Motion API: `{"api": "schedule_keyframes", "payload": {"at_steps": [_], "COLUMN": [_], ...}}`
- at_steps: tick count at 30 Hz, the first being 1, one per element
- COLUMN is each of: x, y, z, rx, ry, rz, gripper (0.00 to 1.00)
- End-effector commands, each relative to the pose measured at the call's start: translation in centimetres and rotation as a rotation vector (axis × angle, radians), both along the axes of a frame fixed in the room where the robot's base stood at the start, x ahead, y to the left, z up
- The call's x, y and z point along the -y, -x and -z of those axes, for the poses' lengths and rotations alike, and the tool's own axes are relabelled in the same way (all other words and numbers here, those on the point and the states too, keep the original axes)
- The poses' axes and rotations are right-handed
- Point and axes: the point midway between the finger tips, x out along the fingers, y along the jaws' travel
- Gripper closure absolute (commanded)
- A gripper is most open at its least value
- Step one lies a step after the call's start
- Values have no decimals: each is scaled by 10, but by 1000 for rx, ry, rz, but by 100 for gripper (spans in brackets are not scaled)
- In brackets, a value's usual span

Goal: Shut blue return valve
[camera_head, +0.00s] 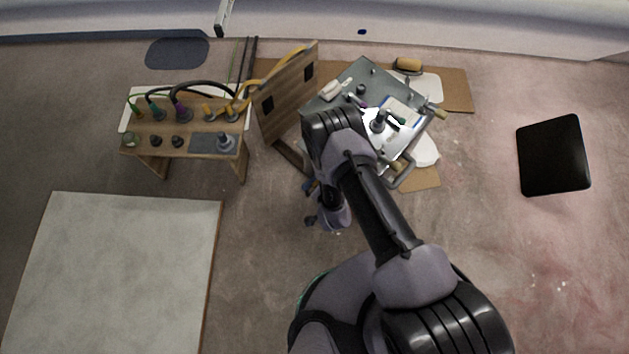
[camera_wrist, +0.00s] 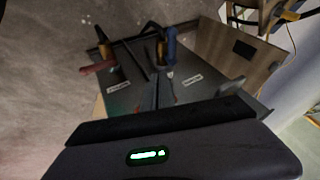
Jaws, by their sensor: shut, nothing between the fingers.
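The blue return valve has a blue lever handle (camera_wrist: 171,46) beside a brass and dark pipe fitting on a grey panel (camera_wrist: 125,100). The lever runs roughly along its pipe. A red lever handle (camera_wrist: 98,68) on the left lies across its own pipe. My gripper (camera_wrist: 158,78) is shut and empty, with its fingertips just below the blue lever's lower end in the wrist view. I cannot tell whether they touch it.
Small white labels (camera_wrist: 192,78) are on the panel. A wooden board (camera_head: 285,92) stands left of the grey cart (camera_head: 350,83). A wooden bench with connectors (camera_head: 185,140) is farther left. A black mat (camera_head: 553,156) lies right on open floor.

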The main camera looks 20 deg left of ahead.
Motion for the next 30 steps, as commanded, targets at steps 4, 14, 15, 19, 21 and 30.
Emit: {"api": "schedule_keyframes", "payload": {"at_steps": [4,14,15,19,21,30], "x": [5,4,4,-1,-5,-24], "y": [16,15,13,2,-6,-39], "z": [16,19,23,44,58,108], "rx": [0,1,1,2,2,2], "ry": [-3,-2,-2,-3,-3,-4], "rz": [-10,-10,-10,-10,-10,-13], "gripper": [100,100,100,100,100,100]}}
